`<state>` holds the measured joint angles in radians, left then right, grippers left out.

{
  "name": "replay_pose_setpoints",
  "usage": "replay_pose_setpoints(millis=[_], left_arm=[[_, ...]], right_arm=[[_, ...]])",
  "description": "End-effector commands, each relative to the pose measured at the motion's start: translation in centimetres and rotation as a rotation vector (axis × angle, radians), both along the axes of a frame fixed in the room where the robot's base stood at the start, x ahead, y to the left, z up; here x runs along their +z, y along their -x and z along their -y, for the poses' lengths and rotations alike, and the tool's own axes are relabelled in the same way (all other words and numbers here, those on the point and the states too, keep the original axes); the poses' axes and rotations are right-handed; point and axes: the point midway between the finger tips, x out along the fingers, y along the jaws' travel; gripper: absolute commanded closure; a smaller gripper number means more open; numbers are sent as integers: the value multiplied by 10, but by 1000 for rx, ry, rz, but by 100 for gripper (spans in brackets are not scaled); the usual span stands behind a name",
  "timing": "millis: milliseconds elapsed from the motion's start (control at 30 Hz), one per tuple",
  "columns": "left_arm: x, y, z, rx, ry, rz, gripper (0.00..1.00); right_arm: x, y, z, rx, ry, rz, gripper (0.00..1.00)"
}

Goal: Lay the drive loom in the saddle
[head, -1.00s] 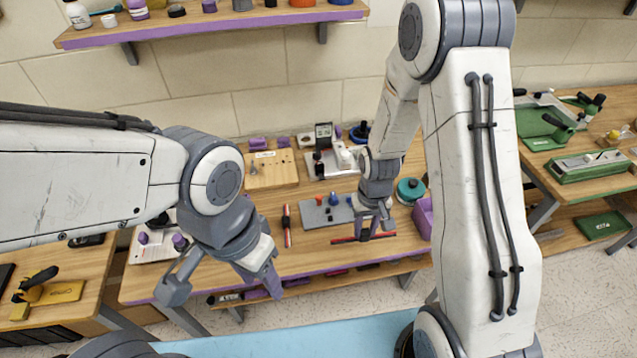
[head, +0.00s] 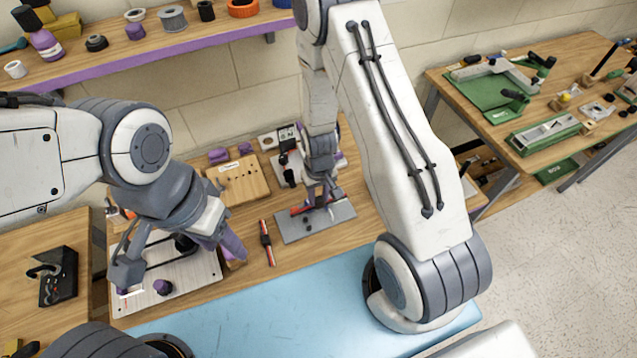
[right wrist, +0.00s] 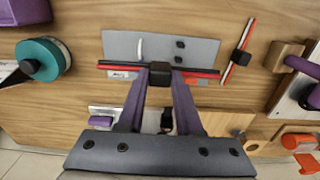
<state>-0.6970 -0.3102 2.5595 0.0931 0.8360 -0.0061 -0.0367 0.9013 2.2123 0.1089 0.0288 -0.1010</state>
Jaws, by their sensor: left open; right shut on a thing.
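My right gripper (right wrist: 160,75) is shut on the black block of a slim red-and-black rod, which I take as the drive loom (right wrist: 120,67). In the head view the held loom (head: 299,210) is over the far part of a grey plate (head: 335,217). The plate (right wrist: 200,48) carries small black pieces (right wrist: 180,44) and a pale hook-like piece (right wrist: 140,48); I cannot tell which is the saddle. Whether the loom touches the plate is unclear. A similar rod (head: 267,243) lies on the table beside the plate. My left gripper (head: 180,258) is open and empty.
A pale board with purple knobs (head: 190,285) lies below my left gripper. A wooden block (head: 240,180) stands behind. A teal round item (right wrist: 42,58) shows in the wrist view. A shelf (head: 190,42) hangs above. A side table (head: 560,70) is at right.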

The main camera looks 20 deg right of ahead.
Motion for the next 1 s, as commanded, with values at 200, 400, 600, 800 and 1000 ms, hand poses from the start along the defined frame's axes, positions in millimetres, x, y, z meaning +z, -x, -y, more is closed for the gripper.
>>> replay_pose_setpoints(millis=[200,400,600,800,1000], left_arm=[[9,0,0,-1,-1,-1,50],[-7,0,0,1,-1,-1,50],[-30,0,0,5,-1,-1,50],[-54,0,0,9,-1,-2,50],[-47,0,0,9,-1,-2,50]], right_arm=[[-3,2,-2,7,3,1,100],[-18,2,-2,7,3,1,100],[-41,2,-2,6,3,1,100],[-65,2,-1,5,3,1,100],[-58,2,-1,5,3,1,100]])
